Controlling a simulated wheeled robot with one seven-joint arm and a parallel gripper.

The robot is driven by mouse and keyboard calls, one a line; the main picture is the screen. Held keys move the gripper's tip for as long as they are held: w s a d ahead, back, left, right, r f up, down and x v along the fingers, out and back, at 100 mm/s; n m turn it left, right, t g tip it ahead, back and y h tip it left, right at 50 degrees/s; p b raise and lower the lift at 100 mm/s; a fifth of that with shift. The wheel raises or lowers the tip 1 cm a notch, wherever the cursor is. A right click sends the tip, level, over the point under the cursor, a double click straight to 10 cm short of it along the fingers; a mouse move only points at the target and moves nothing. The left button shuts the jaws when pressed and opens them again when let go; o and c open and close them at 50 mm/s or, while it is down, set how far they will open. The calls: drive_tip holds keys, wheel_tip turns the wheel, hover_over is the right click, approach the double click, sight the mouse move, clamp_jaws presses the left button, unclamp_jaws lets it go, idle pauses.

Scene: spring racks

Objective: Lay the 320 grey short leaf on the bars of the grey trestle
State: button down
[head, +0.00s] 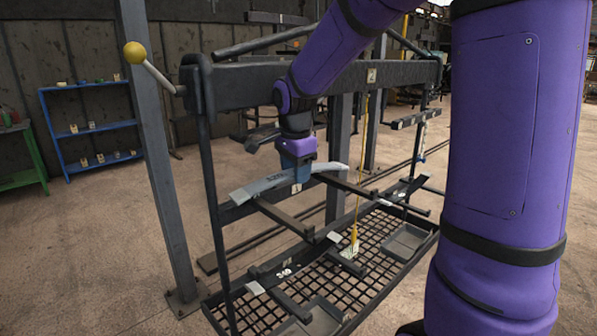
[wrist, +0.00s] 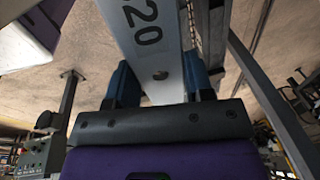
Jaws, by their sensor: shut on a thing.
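The grey short leaf (head: 262,186) is a pale, slightly curved strip. In the wrist view the leaf (wrist: 148,38) shows the digits "20" and a round hole. My gripper (head: 298,178) is shut on it near its middle, with one blue finger on each side in the wrist view (wrist: 160,85). Two dark grey bars, a near one (head: 286,217) and a far one (head: 348,186), stick out of the dark frame beneath the leaf. The leaf lies across above them. I cannot tell whether it touches them. No label plainly marks this frame as the grey trestle.
A mesh shelf (head: 345,285) with shallow trays and several tags lies below the bars. A yellow cord (head: 358,170) hangs to the right of my gripper. A thick crossbeam (head: 235,84) with a yellow-knobbed lever (head: 135,52) runs above. A steel post (head: 160,150) stands left.

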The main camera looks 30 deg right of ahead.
drive_tip(key=s+a+r, duration=0.1)
drive_tip(key=s+a, duration=0.7)
drive_tip(key=a, duration=0.2)
drive_tip(key=shift+s+r, duration=0.15)
drive_tip(key=shift+s, duration=0.25)
drive_tip(key=shift+a, duration=0.1)
